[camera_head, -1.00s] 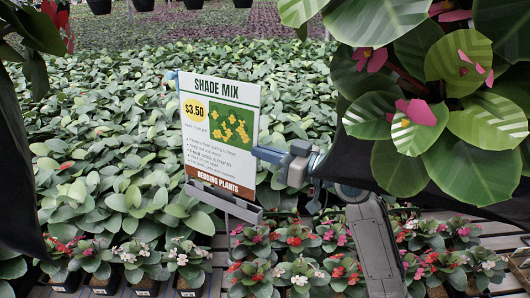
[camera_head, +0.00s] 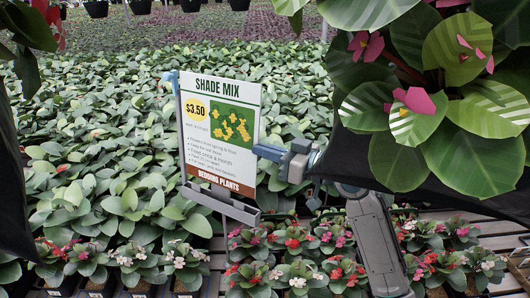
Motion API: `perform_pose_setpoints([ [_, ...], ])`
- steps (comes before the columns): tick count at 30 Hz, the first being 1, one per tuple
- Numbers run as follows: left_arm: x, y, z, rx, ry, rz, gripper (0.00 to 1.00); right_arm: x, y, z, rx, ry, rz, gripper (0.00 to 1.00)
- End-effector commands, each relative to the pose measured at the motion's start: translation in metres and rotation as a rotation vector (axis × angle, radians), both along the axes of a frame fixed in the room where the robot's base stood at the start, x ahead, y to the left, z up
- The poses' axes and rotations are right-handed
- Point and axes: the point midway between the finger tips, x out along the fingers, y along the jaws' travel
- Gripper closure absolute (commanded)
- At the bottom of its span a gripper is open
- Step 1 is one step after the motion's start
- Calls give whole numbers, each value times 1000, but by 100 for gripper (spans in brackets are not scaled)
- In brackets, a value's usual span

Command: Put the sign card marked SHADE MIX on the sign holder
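The SHADE MIX sign card (camera_head: 217,165) is upright in the middle left, its printed face toward me. The grey sign holder (camera_head: 222,205) shows as a slanted ledge below the card and a thin upright along its left edge. The card is right at the holder, its bottom edge close above the ledge; I cannot tell whether it rests there. My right gripper (camera_head: 268,153) is at the card's right edge, its blue-grey fingertip overlapping it, and appears shut on it. A small blue piece shows at the card's upper left; I cannot tell what it is. My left gripper is not seen.
A large leafy plant with pink flowers (camera_head: 415,103) fills the upper right, near my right arm. Potted flowers (camera_head: 297,272) stand on slatted benches (camera_head: 480,212) in front. Dense green plants (camera_head: 110,120) spread behind the sign. Dark shapes block the left edge.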

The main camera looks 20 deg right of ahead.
Motion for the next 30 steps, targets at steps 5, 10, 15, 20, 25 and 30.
perform_pose_setpoints([
  [5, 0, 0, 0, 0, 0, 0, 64, 0, 0, 0, 0, 0, 0, 100],
  [10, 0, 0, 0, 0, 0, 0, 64, 0, 0, 0, 0, 0, 0, 100],
  [15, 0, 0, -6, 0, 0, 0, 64, -1, 1, -7, 0, 0, 0, 100],
  [20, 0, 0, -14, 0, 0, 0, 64, -2, 2, -17, 1, 1, 0, 100],
  [25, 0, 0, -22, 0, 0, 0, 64, -3, 3, -27, 1, 1, 0, 100],
  [30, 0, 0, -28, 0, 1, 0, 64, -3, 3, -34, 0, 0, 1, 100],
])
